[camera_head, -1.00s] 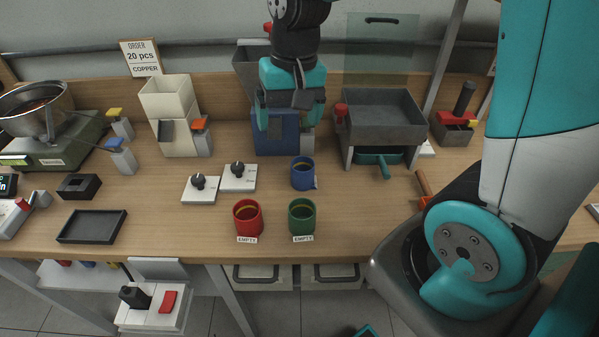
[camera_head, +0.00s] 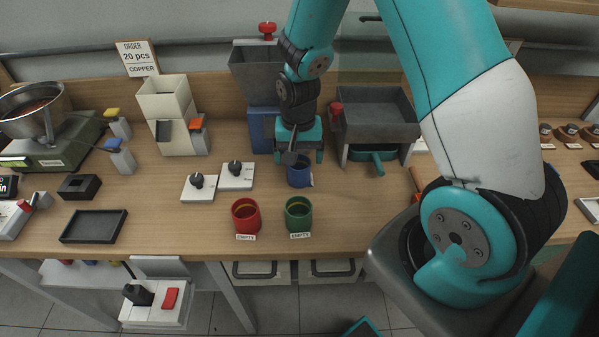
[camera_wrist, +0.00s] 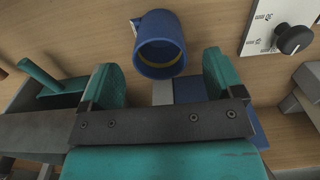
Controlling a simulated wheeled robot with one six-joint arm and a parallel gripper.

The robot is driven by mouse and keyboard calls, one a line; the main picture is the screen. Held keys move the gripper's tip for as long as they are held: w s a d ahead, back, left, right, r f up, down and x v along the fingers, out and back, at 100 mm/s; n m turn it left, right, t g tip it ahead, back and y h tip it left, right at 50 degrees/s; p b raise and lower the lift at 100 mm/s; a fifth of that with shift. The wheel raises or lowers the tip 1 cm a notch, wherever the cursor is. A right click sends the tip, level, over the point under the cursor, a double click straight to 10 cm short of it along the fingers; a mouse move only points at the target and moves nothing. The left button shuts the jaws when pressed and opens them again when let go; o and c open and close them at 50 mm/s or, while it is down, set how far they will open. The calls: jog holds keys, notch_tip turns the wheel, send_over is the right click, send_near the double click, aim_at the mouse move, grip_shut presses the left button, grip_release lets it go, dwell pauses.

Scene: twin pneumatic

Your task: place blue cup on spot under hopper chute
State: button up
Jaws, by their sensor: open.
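The blue cup (camera_head: 299,174) stands upright on the table, behind the green cup. In the wrist view the blue cup (camera_wrist: 160,45) shows its open mouth just beyond and between the fingertips. My gripper (camera_head: 299,158) is open and empty, pointing down above and just behind the cup; its two teal fingers also show in the wrist view (camera_wrist: 162,72). A grey hopper (camera_head: 256,68) on a blue body (camera_head: 262,130) stands behind my gripper. My arm partly hides it. I cannot make out its chute or the spot under it.
A red cup (camera_head: 246,215) and a green cup (camera_head: 298,214) stand near the front edge, by "EMPTY" labels. Two white dial plates (camera_head: 237,177) lie left of the blue cup. A grey bin (camera_head: 376,118) with a teal handle stands to the right. A white dispenser (camera_head: 166,110) stands back left.

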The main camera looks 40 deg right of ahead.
aim_at(299, 167)
notch_tip(299, 167, down, 5)
jog(key=shift+w+d+r+p, duration=0.1)
jog(key=shift+w+d+p, duration=0.05)
jog(key=shift+p, duration=0.5)
jog(key=shift+c, duration=0.5)
jog(key=c, duration=1)
